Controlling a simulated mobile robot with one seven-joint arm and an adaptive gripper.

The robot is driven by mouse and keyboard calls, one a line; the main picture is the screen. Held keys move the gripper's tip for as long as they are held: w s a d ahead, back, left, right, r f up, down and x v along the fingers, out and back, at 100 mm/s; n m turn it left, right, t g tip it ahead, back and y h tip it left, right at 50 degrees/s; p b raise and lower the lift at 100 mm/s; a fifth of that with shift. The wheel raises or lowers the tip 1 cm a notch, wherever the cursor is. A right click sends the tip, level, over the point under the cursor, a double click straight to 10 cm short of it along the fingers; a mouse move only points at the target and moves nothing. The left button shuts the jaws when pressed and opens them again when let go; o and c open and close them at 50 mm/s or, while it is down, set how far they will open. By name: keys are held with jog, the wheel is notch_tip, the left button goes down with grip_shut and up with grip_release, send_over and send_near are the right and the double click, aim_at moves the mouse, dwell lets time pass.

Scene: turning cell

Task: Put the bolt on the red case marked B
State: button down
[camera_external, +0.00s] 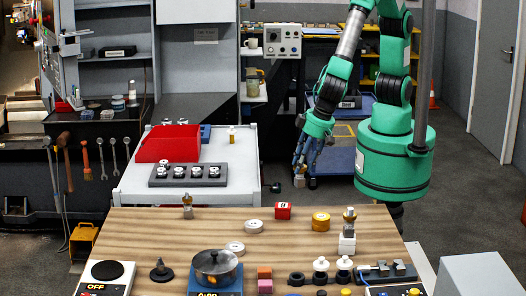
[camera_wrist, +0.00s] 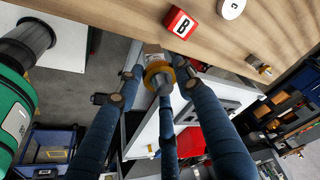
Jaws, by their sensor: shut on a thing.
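The red case marked B (camera_external: 283,210) stands on the far part of the wooden table; it also shows at the top of the wrist view (camera_wrist: 180,22). My gripper (camera_external: 301,167) is beyond the table's far edge, right of the white cart. Its blue fingers are closed around a bolt (camera_wrist: 157,72) with a blocky end, a brass-coloured collar and a silver shank. In the external view the bolt (camera_external: 300,181) hangs at the fingertips, apart from the red case. A similar bolt-like piece (camera_external: 187,206) stands at the table's far left.
A yellow round case (camera_external: 321,221) stands right of the red one, with a white stand (camera_external: 347,243) bearing another bolt-like piece. A pot (camera_external: 216,267) sits at the front. The white cart (camera_external: 140,190) carries a red bin (camera_external: 168,144).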

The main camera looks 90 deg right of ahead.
jog(key=w+a, duration=0.5)
jog(key=w, duration=0.1)
jog(key=shift+f, duration=0.3)
jog(key=shift+a+f, duration=0.1)
jog(key=shift+f, duration=1.7)
jog(key=shift+f, duration=0.1)
jog(key=c, duration=1.2)
grip_release()
jog(key=shift+s, duration=0.1)
jog(key=shift+o, duration=0.2)
jog(key=shift+r, duration=0.3)
jog(key=v, duration=1.1)
jog(key=shift+r+p, duration=0.3)
jog(key=shift+p, duration=0.05)
